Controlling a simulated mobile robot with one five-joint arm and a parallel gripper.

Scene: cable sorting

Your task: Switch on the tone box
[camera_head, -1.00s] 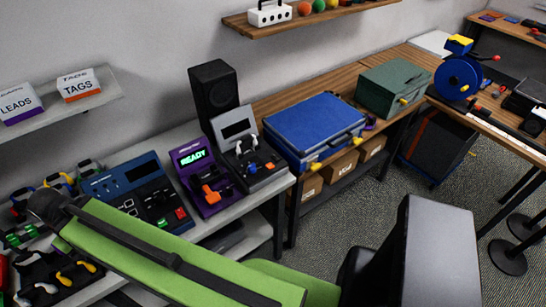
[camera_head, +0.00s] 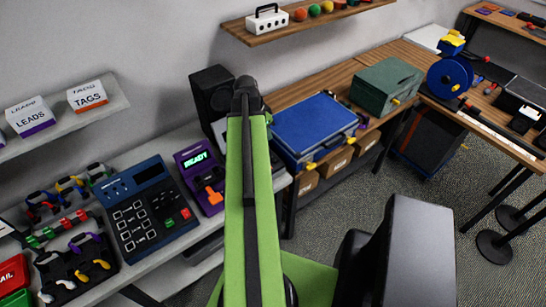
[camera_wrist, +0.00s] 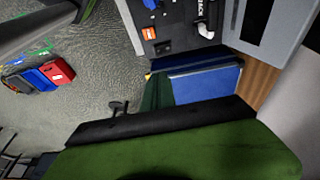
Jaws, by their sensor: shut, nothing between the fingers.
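In the head view, a purple device (camera_head: 207,192) with a green READY display and an orange lever stands on the left bench. A dark blue keypad box (camera_head: 147,208) with red and green buttons stands to its left. I cannot tell by a label which device is the tone box. The grey device (camera_head: 219,130) to the right of the purple one is mostly hidden behind my green arm. My gripper is not clearly visible in either view.
A black speaker (camera_head: 207,92) stands behind the devices. A blue case (camera_head: 312,128) and a green box (camera_head: 389,85) sit on the wooden bench to the right. Cable racks and a red box (camera_head: 12,272) are at far left. The carpet (camera_head: 395,180) is open floor.

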